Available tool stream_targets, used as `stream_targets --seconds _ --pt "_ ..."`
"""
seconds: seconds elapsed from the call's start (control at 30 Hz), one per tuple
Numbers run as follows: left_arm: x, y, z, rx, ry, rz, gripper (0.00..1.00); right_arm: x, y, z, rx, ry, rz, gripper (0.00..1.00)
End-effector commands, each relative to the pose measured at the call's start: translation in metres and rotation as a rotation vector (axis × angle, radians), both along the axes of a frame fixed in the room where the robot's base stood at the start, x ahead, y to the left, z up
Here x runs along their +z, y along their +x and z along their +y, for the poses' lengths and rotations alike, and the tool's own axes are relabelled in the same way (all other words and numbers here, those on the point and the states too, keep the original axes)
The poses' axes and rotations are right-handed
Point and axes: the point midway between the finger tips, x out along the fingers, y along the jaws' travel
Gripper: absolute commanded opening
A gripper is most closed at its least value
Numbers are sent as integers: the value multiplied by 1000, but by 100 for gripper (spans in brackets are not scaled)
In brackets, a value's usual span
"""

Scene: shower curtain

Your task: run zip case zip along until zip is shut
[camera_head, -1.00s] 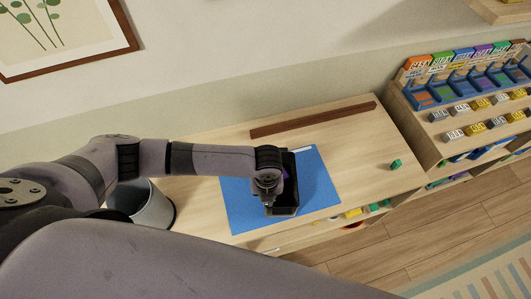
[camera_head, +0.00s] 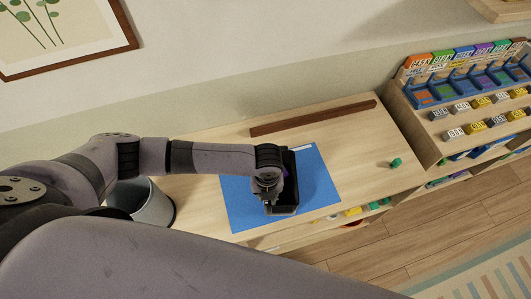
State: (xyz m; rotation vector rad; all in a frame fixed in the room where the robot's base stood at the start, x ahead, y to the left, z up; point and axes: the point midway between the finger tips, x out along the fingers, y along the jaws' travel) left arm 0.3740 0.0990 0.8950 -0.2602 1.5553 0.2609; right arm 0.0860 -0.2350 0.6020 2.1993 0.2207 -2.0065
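The dark case (camera_head: 289,197) lies on a blue mat (camera_head: 318,188) on the wooden cabinet top. A small purple patch shows beside my wrist at the case. My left gripper (camera_head: 267,200) points down over the left side of the case. Its fingers are small, dark and partly hidden by my wrist, so I cannot tell whether they are open or shut. The zip and its pull are too small and too covered to make out. My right gripper is not in view.
A long brown bar (camera_head: 313,118) lies at the back of the cabinet top (camera_head: 365,150). A green block (camera_head: 395,162) sits near the right end. A grey bin (camera_head: 150,204) stands at the left. A shelf of coloured trays (camera_head: 470,90) is at the right.

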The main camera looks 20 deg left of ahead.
Motion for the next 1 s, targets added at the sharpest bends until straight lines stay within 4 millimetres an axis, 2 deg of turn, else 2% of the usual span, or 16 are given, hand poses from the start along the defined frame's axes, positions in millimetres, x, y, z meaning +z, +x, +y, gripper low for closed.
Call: stream_targets --seconds 0.17,0.73,1.0 --pt "5 1 0 0 -2 -2 22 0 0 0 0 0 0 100" --pt "71 1 0 0 -1 -1 22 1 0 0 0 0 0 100" --pt "80 0 0 1 1 0 22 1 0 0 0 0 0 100"
